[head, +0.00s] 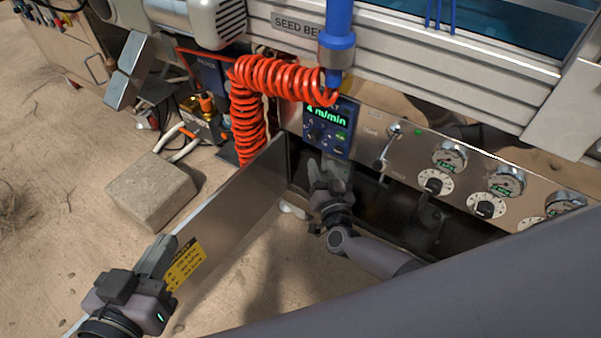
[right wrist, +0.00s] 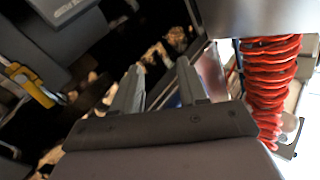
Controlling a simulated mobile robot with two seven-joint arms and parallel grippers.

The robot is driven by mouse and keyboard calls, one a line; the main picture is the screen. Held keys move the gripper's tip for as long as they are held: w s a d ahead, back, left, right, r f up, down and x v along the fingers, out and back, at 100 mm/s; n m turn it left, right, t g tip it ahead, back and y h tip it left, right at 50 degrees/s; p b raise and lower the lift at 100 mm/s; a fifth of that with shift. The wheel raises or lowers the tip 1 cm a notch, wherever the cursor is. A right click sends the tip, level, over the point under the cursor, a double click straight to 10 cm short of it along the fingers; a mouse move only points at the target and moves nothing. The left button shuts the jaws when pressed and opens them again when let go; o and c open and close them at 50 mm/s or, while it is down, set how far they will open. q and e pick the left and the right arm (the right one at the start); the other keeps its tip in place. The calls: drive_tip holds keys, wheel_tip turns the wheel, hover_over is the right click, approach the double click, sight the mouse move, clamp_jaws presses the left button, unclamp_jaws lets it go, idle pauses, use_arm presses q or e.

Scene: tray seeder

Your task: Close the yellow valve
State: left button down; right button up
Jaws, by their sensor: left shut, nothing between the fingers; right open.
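A yellow lever-like part (right wrist: 32,86), which looks like the yellow valve's handle, shows at the left edge of the right wrist view, left of my right gripper's fingers and apart from them. The pipe it sits on is hard to make out. I cannot make it out in the head view. My right gripper (head: 328,172) is in the cabinet opening under the panel; its fingers (right wrist: 160,85) are apart and empty. My left gripper (head: 160,257) is shut and empty beside the open metal door (head: 232,205), near its yellow label (head: 184,266); whether it touches is unclear.
An orange coiled hose (head: 248,110) hangs left of the opening and shows at the right in the right wrist view (right wrist: 270,85). The control panel (head: 400,165) with dials and gauges runs above the opening. A concrete block (head: 152,190) lies on the floor.

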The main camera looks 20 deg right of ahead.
use_arm(q)
drive_tip(key=shift+s+a+r, duration=0.2)
drive_tip(key=shift+a+r, duration=0.05)
drive_tip(key=shift+a, duration=0.15)
use_arm(e)
drive_tip(key=s+a+r+n+y, duration=0.4)
drive_tip(key=a+r+y, duration=0.2)
drive_tip(key=y, duration=0.1)
drive_tip(key=shift+s+a+r, duration=0.15)
drive_tip(key=shift+s+a, duration=0.15)
